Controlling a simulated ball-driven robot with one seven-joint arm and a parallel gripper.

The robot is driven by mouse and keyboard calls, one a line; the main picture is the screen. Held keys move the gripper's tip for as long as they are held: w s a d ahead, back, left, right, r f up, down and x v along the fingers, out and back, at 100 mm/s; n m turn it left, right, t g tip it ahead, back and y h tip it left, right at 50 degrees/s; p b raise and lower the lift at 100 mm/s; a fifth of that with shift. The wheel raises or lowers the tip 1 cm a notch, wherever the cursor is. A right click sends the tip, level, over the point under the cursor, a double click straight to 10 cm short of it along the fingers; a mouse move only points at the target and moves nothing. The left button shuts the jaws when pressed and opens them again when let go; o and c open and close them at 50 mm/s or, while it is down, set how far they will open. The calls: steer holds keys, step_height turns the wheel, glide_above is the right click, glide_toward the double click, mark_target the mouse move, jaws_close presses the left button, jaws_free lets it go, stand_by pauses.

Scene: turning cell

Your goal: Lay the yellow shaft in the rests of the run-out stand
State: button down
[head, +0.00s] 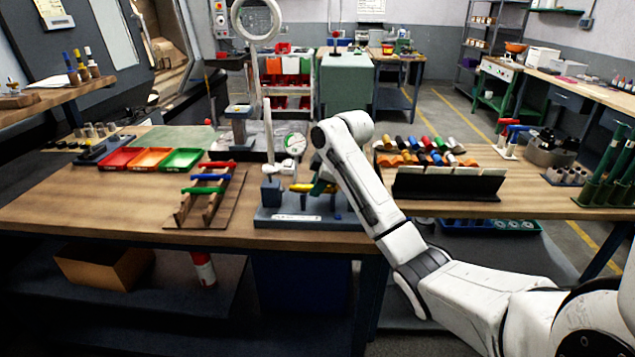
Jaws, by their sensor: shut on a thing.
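The run-out stand (300,218) is a grey-blue base near the front edge of the bench, with a round dial gauge (295,143) above it. The yellow shaft (301,187) shows as a short, roughly level length just above the base, between the stand's uprights. My gripper (322,181) is at the stand, shut on the yellow shaft. My arm covers the right side of the stand and part of the shaft. I cannot tell whether the shaft touches the rests.
A wooden rack (188,212) left of the stand holds red, blue and green shafts. Red, orange and green trays (150,160) lie behind it. A dark angled holder (447,185) and coloured pieces are on the right. The bench's front left is clear.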

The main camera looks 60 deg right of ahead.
steer(key=c, duration=0.9)
jaws_free()
steer(key=shift+o, duration=0.2)
steer(key=v, duration=1)
steer(key=shift+s+r+b, duration=0.2)
steer(key=shift+r+b, duration=0.15)
steer(key=shift+b, duration=0.05)
steer(key=shift+a+f, duration=0.1)
steer(key=shift+a, duration=0.05)
